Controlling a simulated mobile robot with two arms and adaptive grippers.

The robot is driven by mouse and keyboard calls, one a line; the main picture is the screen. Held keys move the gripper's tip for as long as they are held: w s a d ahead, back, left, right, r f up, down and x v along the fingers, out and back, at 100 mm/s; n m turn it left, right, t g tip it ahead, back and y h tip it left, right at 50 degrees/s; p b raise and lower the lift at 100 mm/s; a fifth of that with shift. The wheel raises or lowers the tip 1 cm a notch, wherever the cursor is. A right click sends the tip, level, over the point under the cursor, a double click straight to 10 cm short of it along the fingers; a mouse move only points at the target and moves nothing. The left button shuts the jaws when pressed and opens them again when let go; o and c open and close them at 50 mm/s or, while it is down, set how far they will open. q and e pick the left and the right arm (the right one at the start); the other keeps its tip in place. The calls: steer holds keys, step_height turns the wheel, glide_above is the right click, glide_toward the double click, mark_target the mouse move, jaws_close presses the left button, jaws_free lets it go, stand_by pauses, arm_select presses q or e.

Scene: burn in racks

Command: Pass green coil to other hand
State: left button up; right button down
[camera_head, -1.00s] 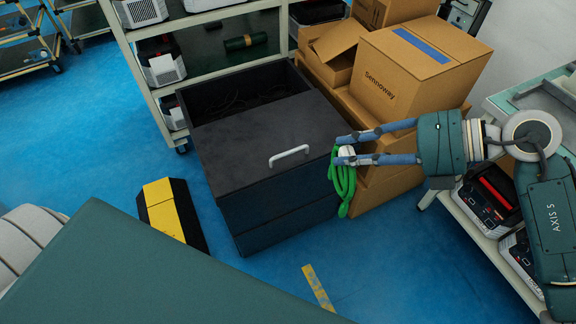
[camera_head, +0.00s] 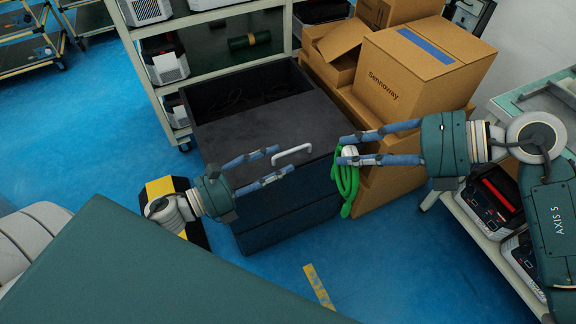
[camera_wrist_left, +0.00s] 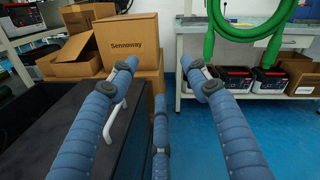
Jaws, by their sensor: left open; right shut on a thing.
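The green coil (camera_head: 345,178) hangs from my right gripper (camera_head: 345,150), which is shut on its white-banded upper part, in front of the cardboard boxes in the head view. Part of the green coil also shows large at the top right of the left wrist view (camera_wrist_left: 209,40). My left gripper (camera_head: 284,163) is open and empty, to the left of the coil, over the dark bin near its white handle. Its two fingers also show in the left wrist view (camera_wrist_left: 165,75), spread apart with nothing between them. A clear gap separates it from the coil.
A dark bin (camera_head: 235,150) with a white handle (camera_head: 291,154) stands below my left gripper. Cardboard boxes (camera_head: 405,85) are stacked behind the coil. A shelf rack (camera_head: 215,15) stands at the back. A yellow and black object (camera_head: 165,186) lies on the blue floor.

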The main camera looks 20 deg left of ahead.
mark_target(342, 155)
arm_select(q)
steer(key=s+d+r+m+g+h, duration=0.3)
steer(key=s+d+r+m, duration=0.15)
steer(key=r+m, duration=0.3)
steer(key=shift+m, duration=0.35)
steer(key=x, duration=1.3)
steer(key=shift+w+a, duration=0.1)
jaws_close()
arm_select(e)
steer(key=shift+r, duration=0.15)
arm_select(q)
steer(key=shift+f, duration=0.1)
arm_select(e)
steer(key=c, duration=1.3)
jaws_free()
steer(key=shift+c, duration=0.2)
